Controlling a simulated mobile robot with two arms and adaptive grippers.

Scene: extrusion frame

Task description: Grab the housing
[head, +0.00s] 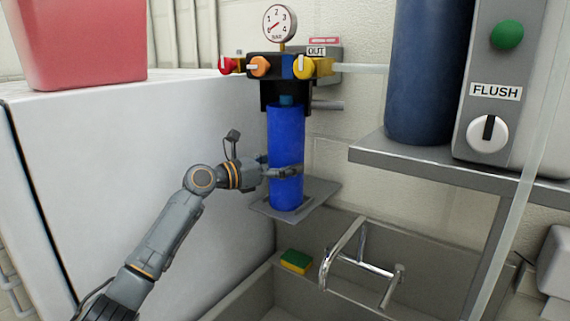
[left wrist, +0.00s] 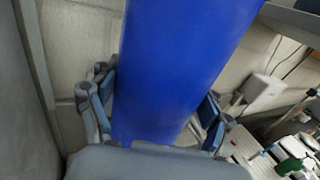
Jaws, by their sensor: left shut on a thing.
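The housing (head: 286,135) is a tall blue cylinder. It stands upright under a black filter head (head: 282,67) with coloured valve knobs and a gauge, and above a small grey plate (head: 262,206). My left gripper (head: 285,172) is shut around the lower part of the housing. In the left wrist view the housing (left wrist: 180,60) fills the middle, with a finger of my left gripper (left wrist: 155,112) on each side of it. I cannot tell whether the housing's bottom touches the plate. My right gripper is in neither view.
A white cabinet (head: 130,180) with a red container (head: 82,45) on top stands at left. Below are a sink (head: 240,300), a metal faucet (head: 345,255) and a sponge (head: 296,261). At right a shelf (head: 440,165) holds a dark blue tank (head: 425,70) and a FLUSH box (head: 495,130).

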